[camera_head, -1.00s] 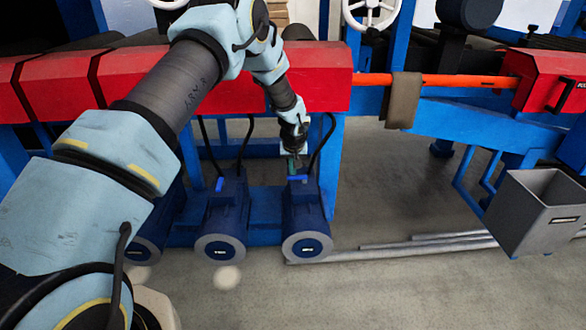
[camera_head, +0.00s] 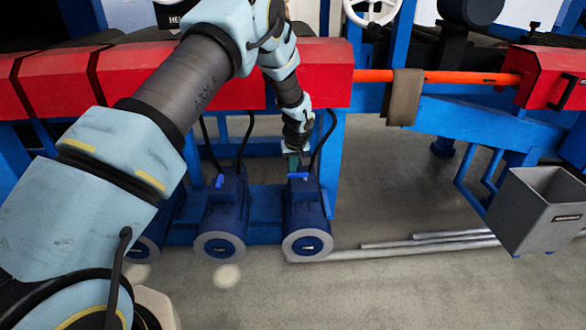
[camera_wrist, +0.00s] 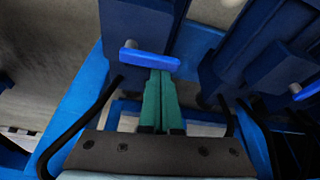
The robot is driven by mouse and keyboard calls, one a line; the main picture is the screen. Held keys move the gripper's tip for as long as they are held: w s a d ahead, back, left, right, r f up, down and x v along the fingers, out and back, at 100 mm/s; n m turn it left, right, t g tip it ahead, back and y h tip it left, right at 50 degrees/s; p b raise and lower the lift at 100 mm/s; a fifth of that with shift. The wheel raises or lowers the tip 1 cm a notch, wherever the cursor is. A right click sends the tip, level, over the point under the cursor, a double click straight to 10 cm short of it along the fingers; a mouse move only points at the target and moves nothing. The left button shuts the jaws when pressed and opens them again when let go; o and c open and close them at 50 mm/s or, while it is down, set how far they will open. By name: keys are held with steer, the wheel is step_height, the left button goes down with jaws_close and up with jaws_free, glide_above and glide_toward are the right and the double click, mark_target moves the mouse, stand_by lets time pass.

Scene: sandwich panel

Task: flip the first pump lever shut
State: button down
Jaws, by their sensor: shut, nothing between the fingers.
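A bright blue lever (camera_head: 298,176) sits on top of the rightmost dark blue pump (camera_head: 305,212). In the wrist view the lever (camera_wrist: 150,61) lies crosswise, with a grey round pivot at its left end. My gripper (camera_head: 294,170) is over this pump. Its green fingers (camera_wrist: 161,76) are pressed together and empty, with their tips right at the lever's near edge. I cannot tell whether they touch it. The middle pump (camera_head: 224,212) has a similar blue lever (camera_head: 219,181), tilted in the head view.
Black hoses (camera_head: 322,145) rise from behind the pumps beside my gripper. A red panel row (camera_head: 325,75) is above. Grey pipes (camera_head: 425,242) lie on the floor at right, and a grey bin (camera_head: 535,215) hangs farther right. The floor in front is clear.

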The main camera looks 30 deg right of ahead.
steer(key=shift+s+f+n, duration=0.1)
steer(key=shift+s+n, duration=0.05)
steer(key=shift+n, duration=0.15)
steer(key=shift+s+a+n+y+b, duration=0.1)
steer(key=shift+s+n+y+b, duration=0.15)
steer(key=shift+n+b, duration=0.3)
steer(key=shift+s+a+n+y+b, duration=0.1)
steer(key=shift+s+n+y+b, duration=0.15)
steer(key=shift+n, duration=0.4)
steer(key=s+n+y, duration=0.1)
steer(key=n, duration=0.2)
steer(key=s+n+g+y, duration=0.1)
steer(key=n, duration=0.3)
steer(key=s+n+y, duration=0.1)
steer(key=n, duration=0.3)
steer(key=shift+s+d+b, duration=0.15)
steer(key=shift+s+b, duration=0.15)
steer(key=shift+s, duration=0.05)
steer(key=shift+s+a+p, duration=0.4)
steer(key=shift+s+a, duration=0.15)
steer(key=shift+a, duration=0.05)
